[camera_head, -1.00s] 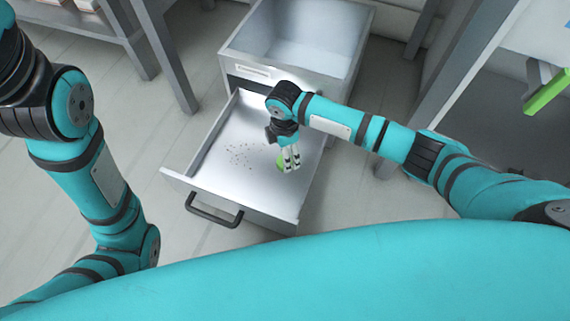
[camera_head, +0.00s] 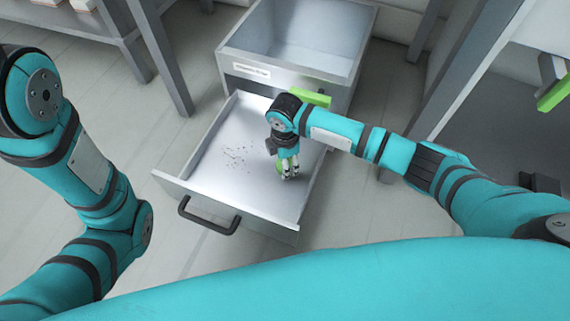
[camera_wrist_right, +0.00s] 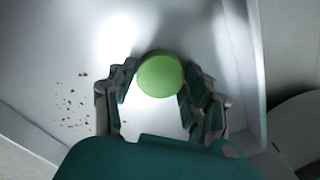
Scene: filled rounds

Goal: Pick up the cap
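The cap (camera_wrist_right: 160,75) is a green round piece in the open drawer. In the right wrist view it sits between the two fingers of my right gripper (camera_wrist_right: 161,83), near their tips. The fingers are spread on either side of it, and I see no firm grip. In the head view my right gripper (camera_head: 289,174) points down into the drawer and hides most of the cap (camera_head: 284,153). My left gripper is out of view; only the left arm shows.
The pulled-out drawer (camera_head: 190,183) has low walls and a dark handle (camera_head: 208,217) in front. Dark crumbs (camera_head: 236,158) lie on its floor left of the gripper. An open-topped cabinet (camera_head: 300,35) stands behind, with a green bar (camera_head: 310,97) at its front.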

